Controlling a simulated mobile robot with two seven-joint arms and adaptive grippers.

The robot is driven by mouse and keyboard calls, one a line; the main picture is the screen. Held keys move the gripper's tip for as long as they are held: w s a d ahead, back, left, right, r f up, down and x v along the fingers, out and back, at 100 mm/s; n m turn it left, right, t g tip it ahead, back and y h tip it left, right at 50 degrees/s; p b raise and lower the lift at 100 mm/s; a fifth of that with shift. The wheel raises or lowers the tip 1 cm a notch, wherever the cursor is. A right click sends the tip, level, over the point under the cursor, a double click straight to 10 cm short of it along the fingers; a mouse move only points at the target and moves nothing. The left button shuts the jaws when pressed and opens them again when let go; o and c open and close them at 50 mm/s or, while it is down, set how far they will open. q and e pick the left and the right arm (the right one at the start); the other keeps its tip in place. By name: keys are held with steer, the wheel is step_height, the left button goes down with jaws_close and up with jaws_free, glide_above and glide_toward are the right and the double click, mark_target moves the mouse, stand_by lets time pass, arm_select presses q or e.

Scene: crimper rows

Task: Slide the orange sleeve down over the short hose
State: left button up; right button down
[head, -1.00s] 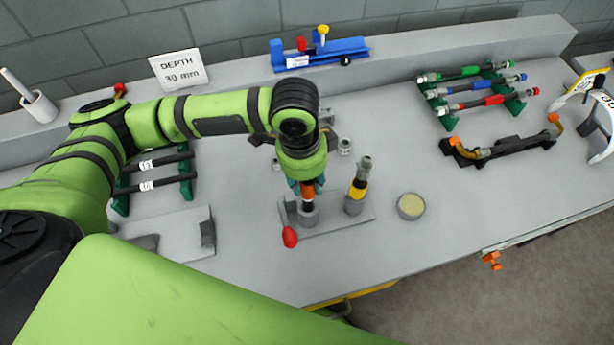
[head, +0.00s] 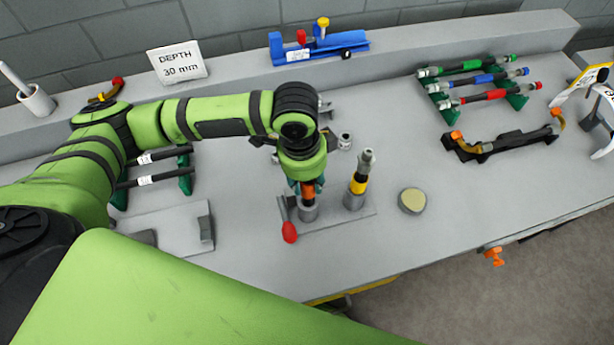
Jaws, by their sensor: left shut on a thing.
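My left gripper (head: 305,184) points straight down and is shut on the orange sleeve (head: 308,190), of which only a small part shows under the fingers. The sleeve is directly above the left grey cup of the holder (head: 308,212). The short hose in that cup is mostly hidden by the gripper and sleeve, so I cannot tell how far the sleeve is over it. A second hose with a yellow band (head: 357,184) and a metal end stands upright in the right cup. My right gripper is not in view.
A red-knobbed lever (head: 289,232) is at the holder's front left. A round tan-topped disc (head: 412,201) lies to the right. Racked hoses (head: 484,77) and a black fixture (head: 500,145) are further right. A "DEPTH 30 mm" sign (head: 177,62) and blue tool (head: 320,48) stand on the back ledge.

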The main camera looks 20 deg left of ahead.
arm_select(q)
steer(key=shift+f+b, duration=0.5)
steer(key=shift+f, duration=0.7)
steer(key=o, duration=1)
steer(key=shift+r, duration=0.1)
steer(key=r, duration=1.1)
steer(key=shift+s+a+r, duration=0.3)
steer(key=shift+a+r, duration=0.1)
